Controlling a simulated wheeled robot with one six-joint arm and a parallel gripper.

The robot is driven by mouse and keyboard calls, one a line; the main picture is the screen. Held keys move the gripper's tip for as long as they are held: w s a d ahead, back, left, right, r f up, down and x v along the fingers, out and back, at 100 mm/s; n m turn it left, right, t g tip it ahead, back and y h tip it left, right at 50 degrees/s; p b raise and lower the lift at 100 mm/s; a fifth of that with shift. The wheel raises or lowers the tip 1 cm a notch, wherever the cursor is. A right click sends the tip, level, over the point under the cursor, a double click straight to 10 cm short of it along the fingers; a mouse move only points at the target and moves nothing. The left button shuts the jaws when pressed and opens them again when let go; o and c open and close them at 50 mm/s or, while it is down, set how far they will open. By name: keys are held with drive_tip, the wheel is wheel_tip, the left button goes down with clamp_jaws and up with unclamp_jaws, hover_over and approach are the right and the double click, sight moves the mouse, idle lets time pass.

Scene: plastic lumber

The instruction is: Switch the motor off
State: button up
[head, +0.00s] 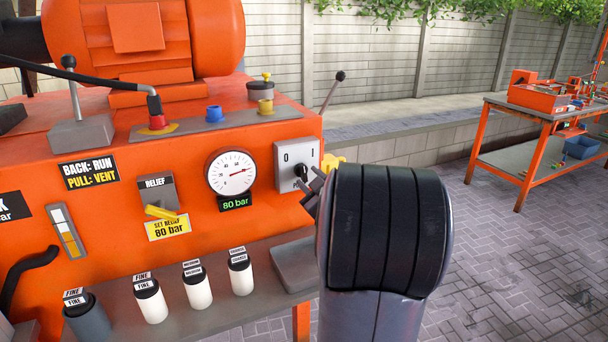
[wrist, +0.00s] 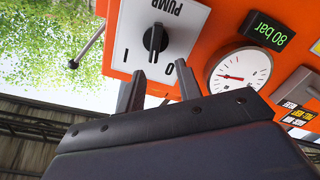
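The motor's pump switch is a black rotary knob (wrist: 155,40) on a light grey plate marked 0, I and PUMP. In the head view the plate (head: 287,160) is on the right of the orange machine's front, and my gripper partly covers the knob. My gripper (wrist: 159,72) is open and empty. Its two fingers are apart, with their tips just short of the knob and on either side of its line. In the head view my gripper (head: 313,187) is close to the plate. The orange motor housing (head: 140,40) sits on top.
A round gauge (head: 231,172) with an 80 bar display is left of the plate. A yellow relief handle (head: 161,212) and several labelled bottles (head: 197,287) are further left and below. A thin lever (head: 331,92) rises behind the plate. Paving right of the machine is clear.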

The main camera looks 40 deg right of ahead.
sight(304, 170)
drive_tip(key=v, duration=0.5)
drive_tip(key=shift+s, duration=0.35)
drive_tip(key=w+d+m+p, duration=0.1)
drive_tip(key=w+p, duration=0.1)
drive_tip(key=w, duration=0.1)
drive_tip(key=w+d+m+p, duration=0.1)
drive_tip(key=w+m+p, duration=0.1)
drive_tip(key=w+p, duration=0.1)
drive_tip(key=w+d+m+p, duration=0.1)
drive_tip(key=w+m+p, duration=0.1)
drive_tip(key=w+p, duration=0.1)
drive_tip(key=shift+w+f, duration=0.1)
drive_tip(key=shift+w, duration=0.05)
drive_tip(key=shift+c, duration=0.2)
clamp_jaws()
idle(0.3)
